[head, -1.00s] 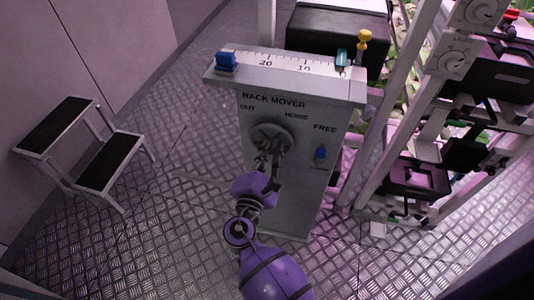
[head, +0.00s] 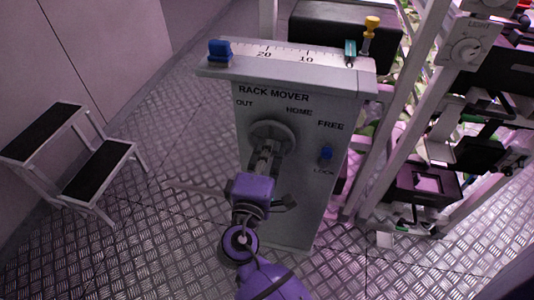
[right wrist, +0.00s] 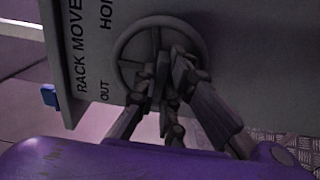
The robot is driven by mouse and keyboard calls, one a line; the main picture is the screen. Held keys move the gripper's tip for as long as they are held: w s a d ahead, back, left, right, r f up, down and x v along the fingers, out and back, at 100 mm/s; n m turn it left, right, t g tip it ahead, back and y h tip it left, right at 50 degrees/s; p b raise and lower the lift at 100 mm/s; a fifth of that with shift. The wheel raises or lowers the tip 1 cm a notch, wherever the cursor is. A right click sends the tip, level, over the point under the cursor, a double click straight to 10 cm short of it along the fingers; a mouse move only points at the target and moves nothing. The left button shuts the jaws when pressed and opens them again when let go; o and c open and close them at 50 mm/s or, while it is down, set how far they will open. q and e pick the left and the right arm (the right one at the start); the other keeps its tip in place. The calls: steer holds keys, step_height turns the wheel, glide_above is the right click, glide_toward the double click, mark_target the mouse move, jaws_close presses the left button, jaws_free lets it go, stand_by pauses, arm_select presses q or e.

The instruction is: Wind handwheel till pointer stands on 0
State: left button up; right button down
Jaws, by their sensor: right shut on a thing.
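The grey handwheel (head: 287,133) is on the front of the rack mover cabinet (head: 275,210), under the words OUT and HOME. My right gripper (head: 265,152) is shut on the handwheel; in the right wrist view its fingers (right wrist: 165,75) close at the middle of the spoked wheel (right wrist: 123,50). Just which part they grip is hard to tell. On top lies a white scale (head: 285,53) reading 20 and 10 from left to right. A blue block (head: 220,51) is at its left end and a teal piece (head: 350,51) near its right end. I cannot tell which is the pointer. My left gripper is out of view.
A blue lock knob (head: 326,152) sits between the words FREE and LOCK. A yellow-topped post (head: 371,26) stands behind the scale's right end. White rack frames (head: 405,115) rise close on the right. A step stool (head: 95,172) stands left, with open metal floor between.

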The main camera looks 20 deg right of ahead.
stand_by(0.3)
steer(key=c, duration=1.8)
jaws_free()
steer(key=shift+c, duration=0.2)
steer(key=shift+s, duration=0.1)
steer(key=v, duration=1.2)
